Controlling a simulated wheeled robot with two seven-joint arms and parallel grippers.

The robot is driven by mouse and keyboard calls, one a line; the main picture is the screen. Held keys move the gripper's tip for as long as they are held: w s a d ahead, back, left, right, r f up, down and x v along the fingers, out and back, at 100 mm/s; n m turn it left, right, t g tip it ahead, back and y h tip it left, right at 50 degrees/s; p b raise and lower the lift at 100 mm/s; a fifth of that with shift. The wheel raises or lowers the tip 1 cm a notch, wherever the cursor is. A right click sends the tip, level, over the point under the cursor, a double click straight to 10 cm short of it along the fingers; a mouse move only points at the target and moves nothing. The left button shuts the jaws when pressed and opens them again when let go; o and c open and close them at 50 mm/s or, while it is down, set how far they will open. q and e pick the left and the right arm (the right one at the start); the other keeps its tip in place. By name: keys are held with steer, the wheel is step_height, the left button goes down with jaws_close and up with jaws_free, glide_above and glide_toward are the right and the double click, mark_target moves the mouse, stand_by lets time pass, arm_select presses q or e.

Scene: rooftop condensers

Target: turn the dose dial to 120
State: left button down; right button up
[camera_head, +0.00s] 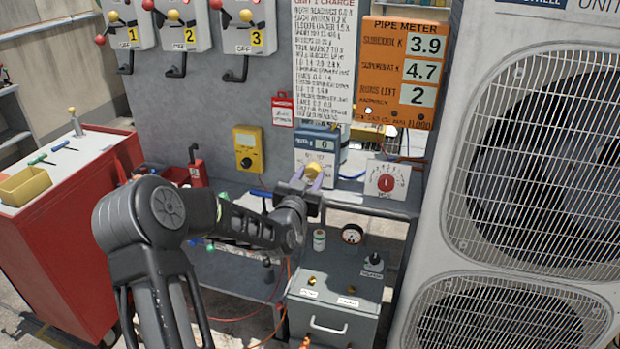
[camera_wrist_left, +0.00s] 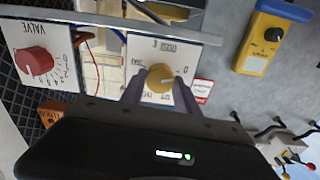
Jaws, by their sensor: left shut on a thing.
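The dose dial is a yellow knob (camera_head: 313,170) on the white front of a small blue-topped box (camera_head: 318,135) on the shelf. In the left wrist view the same yellow knob (camera_wrist_left: 160,77) has a white mark on its face, with printed figures around it too small to read surely. My left gripper (camera_head: 308,182) reaches it from the front, its two fingers on either side of the knob and shut on it. The box's upper label shows what looks like a 0. My right gripper is in neither view.
A red valve knob (camera_head: 386,182) on a white plate stands just right of the dial. A yellow meter (camera_head: 248,149) hangs to its left. A grey case (camera_head: 333,306) with bottles and a gauge sits below. Large condenser units (camera_head: 540,150) fill the right side.

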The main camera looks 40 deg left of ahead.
arm_select(q)
steer(key=shift+f+m+b, duration=0.2)
steer(key=shift+m+b, duration=0.1)
steer(key=shift+b, duration=0.35)
steer(key=m+b, duration=0.8)
steer(key=b, duration=0.5)
steer(key=shift+m+b, duration=0.35)
steer(key=shift+m, duration=0.05)
steer(key=m+b, duration=0.2)
steer(key=m, duration=0.1)
steer(key=shift+m, duration=0.3)
steer(key=shift+r+m+b, duration=0.1)
steer(key=shift+m+b, duration=0.3)
steer(key=shift+m, duration=1.9)
steer(key=c, duration=0.9)
jaws_free()
steer(key=shift+r, duration=0.1)
